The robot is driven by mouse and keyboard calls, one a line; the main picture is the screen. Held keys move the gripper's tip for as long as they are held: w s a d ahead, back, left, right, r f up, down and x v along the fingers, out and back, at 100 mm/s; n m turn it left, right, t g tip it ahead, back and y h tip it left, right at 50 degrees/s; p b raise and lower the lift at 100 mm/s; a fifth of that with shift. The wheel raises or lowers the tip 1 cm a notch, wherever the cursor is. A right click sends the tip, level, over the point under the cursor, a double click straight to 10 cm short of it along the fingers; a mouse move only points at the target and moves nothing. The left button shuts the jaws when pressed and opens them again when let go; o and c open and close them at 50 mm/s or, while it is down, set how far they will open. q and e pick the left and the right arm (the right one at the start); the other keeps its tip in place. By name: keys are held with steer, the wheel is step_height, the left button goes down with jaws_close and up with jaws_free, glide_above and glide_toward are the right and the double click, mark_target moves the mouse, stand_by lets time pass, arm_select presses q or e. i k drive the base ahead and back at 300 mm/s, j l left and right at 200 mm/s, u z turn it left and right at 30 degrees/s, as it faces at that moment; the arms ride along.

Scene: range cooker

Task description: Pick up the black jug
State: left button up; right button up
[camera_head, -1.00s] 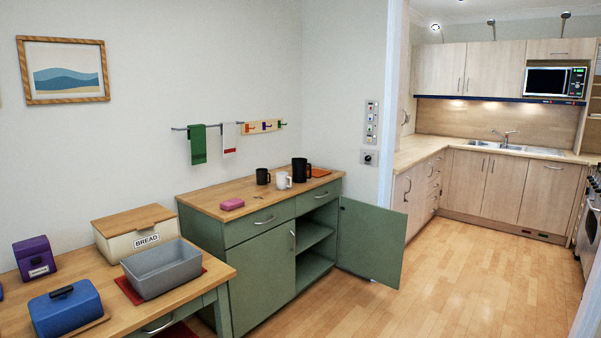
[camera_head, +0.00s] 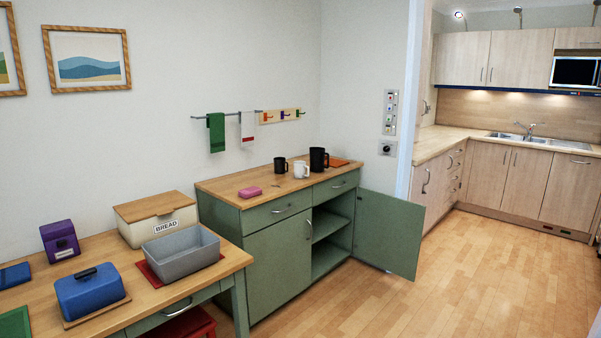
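The black jug (camera_head: 318,160) stands upright on the wooden top of the green cabinet (camera_head: 225,182), near its back right. It is the taller of the two black vessels there. A white mug (camera_head: 301,170) stands just left of it and a smaller black mug (camera_head: 281,165) stands further left. Neither of my grippers shows in the head view, so I cannot see whether they are open or shut.
The cabinet's right door (camera_head: 388,234) stands open into the room. A pink object (camera_head: 250,192) lies on the cabinet top. A table at left holds a bread box (camera_head: 158,221), a grey bin (camera_head: 180,258) and a blue box (camera_head: 90,292). The floor (camera_head: 460,285) at right is clear.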

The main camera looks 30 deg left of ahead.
mark_target(317, 154)
steer(key=i+j+u, duration=0.1)
steer(key=i, duration=0.55)
steer(key=i+j+u, duration=0.1)
steer(key=i, duration=0.5)
steer(key=j, duration=0.1)
